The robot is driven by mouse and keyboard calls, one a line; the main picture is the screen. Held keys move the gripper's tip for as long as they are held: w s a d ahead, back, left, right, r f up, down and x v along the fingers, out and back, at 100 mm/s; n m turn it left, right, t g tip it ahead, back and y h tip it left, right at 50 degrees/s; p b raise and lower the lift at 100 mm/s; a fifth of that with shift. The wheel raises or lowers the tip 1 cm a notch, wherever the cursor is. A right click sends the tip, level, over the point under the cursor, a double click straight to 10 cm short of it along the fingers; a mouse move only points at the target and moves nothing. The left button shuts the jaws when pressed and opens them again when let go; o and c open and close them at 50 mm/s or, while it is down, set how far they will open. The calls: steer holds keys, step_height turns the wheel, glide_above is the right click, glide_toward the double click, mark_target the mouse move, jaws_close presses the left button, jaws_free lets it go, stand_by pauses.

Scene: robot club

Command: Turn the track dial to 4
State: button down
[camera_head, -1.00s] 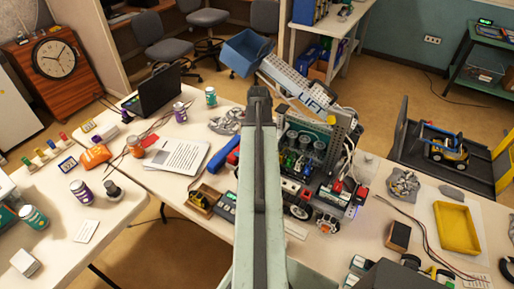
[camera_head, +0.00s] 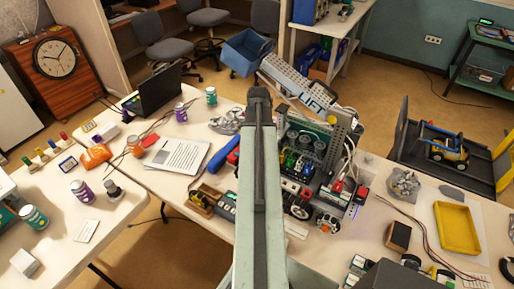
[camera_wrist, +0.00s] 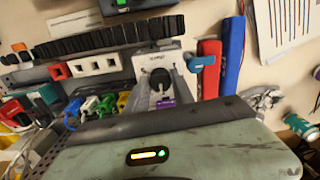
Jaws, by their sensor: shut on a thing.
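The dial (camera_wrist: 161,78) is a dark round knob on a pale plate, near the middle of the wrist view. Small print above it is too blurred to read, and I cannot tell which number it points to. My gripper (camera_wrist: 163,92) has its two pale fingers on either side of the knob and is shut on it. The fingers hide part of the knob and its plate. In the head view my own arm covers the dial and the gripper.
A black ribbed track (camera_wrist: 105,38) runs beside the dial. Red and blue bars (camera_wrist: 231,55) lie to its right. Coloured plugs (camera_wrist: 100,105) crowd the left. In the head view a blue bin (camera_head: 246,52) and a tilted LIFT panel (camera_head: 300,85) stand behind the arm.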

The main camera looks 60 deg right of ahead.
steer(key=m, duration=0.5)
steer(key=shift+w+m, duration=0.1)
steer(key=shift+m, duration=0.2)
steer(key=m, duration=0.5)
steer(key=shift+m, duration=0.3)
steer(key=c, duration=1.1)
jaws_free()
step_height(320, 180, up, 8)
steer(key=p, duration=0.8)
steer(key=shift+f, duration=0.15)
